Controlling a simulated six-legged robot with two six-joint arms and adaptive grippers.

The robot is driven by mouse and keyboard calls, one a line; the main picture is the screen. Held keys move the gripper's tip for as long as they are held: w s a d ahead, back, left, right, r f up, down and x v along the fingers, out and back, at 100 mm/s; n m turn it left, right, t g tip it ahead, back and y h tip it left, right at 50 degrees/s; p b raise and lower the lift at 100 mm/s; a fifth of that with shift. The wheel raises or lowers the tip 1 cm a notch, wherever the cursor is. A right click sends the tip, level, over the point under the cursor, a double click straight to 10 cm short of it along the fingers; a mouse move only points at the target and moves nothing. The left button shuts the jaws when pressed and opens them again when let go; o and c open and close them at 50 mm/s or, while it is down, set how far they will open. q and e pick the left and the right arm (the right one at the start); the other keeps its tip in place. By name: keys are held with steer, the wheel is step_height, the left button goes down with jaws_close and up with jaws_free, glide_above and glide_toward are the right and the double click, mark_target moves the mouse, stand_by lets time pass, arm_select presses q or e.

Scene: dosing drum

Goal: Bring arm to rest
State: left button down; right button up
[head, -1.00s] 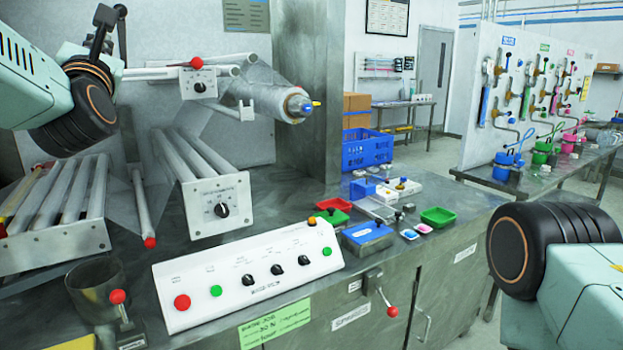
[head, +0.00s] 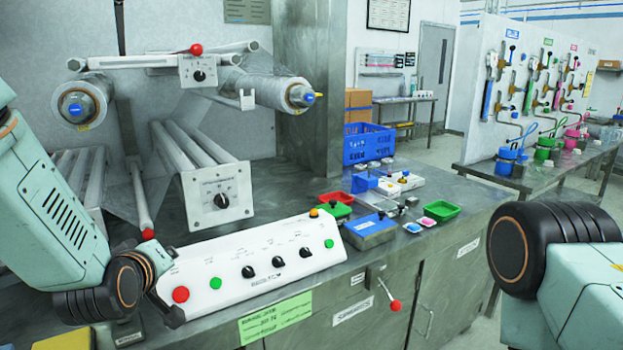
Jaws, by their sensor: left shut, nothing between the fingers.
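My left arm comes in from the left edge, mint green with black ribbed joints. My left gripper (head: 170,312) is low at the left, by the left end of the white control panel (head: 232,268), small and partly hidden by its own wrist. It is shut and holds nothing; whether it touches the panel I cannot tell. My right arm shows at the lower right as a black ribbed joint and a mint link; its gripper is out of view.
A film machine with rollers (head: 80,105) stands behind the panel. Right of the panel are a blue box (head: 368,232), a red tray (head: 335,199) and a green tray (head: 440,210). A red-knobbed lever (head: 394,305) sticks out from the bench front.

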arm_select(q)
steer(key=s+d+f+m+g+b, duration=0.1)
steer(key=s+f+m+g, duration=0.15)
steer(key=s+f, duration=0.4)
steer(key=s+d+f+m+g, duration=0.1)
steer(key=s+f+m+g, duration=0.15)
steer(key=f, duration=0.65)
steer(key=s+f+m+g+b, duration=0.1)
steer(key=s+f+g, duration=0.3)
steer(key=s+f, duration=0.7)
steer(key=s+d+f+m+g+h+b, duration=0.1)
steer(key=s+f+m+g+b, duration=0.1)
steer(key=s+f, duration=0.9)
steer(key=s+g+b, duration=0.1)
steer(key=s+g, duration=0.1)
steer(key=s, duration=0.6)
steer(key=shift+s+d, duration=0.2)
steer(key=shift+d, duration=0.1)
steer(key=shift+s, duration=0.1)
steer(key=shift+f+h, duration=0.1)
steer(key=shift+h, duration=0.2)
